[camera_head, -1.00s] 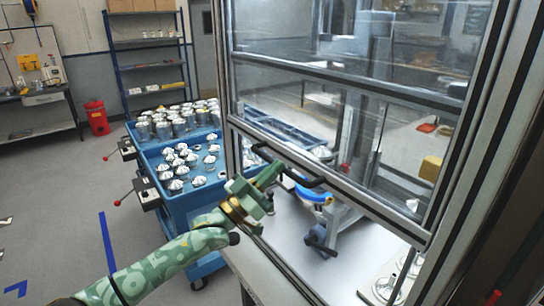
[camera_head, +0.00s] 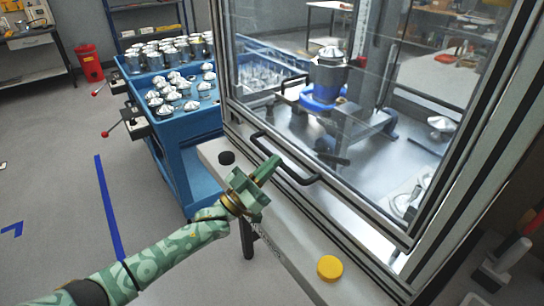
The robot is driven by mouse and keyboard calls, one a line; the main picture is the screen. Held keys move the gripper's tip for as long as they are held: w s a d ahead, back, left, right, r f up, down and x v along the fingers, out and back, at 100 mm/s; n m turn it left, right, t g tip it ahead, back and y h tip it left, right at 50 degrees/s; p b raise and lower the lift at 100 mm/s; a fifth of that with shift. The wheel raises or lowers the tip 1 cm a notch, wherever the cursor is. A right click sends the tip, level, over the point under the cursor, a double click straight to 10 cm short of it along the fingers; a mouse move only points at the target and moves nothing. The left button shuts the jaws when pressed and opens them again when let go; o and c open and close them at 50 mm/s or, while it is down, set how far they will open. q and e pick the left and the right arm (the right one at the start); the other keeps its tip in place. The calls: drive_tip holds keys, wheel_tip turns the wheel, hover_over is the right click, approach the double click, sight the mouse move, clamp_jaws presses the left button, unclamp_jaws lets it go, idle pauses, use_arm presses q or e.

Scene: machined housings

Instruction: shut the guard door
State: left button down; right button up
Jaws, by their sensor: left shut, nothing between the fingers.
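The guard door (camera_head: 335,184) is a clear panel in a grey metal frame on the front of the machine enclosure. Its lower rail is down close to the worktop ledge, and I see no clear open gap under it. A black bar handle (camera_head: 302,181) runs along the lower rail. My left gripper (camera_head: 272,165) is green, shut and empty. Its fingertips are at the handle, overlapping it in the view; I cannot tell whether they touch. My right gripper is not in view.
Behind the panel, a machined housing (camera_head: 328,78) sits on a blue fixture (camera_head: 322,97). A yellow button (camera_head: 330,268) and a black button (camera_head: 227,158) sit on the front ledge. A blue cart (camera_head: 196,152) with several metal parts stands left. The floor at left is clear.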

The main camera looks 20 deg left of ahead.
use_arm(q)
drive_tip(key=shift+f, duration=0.6)
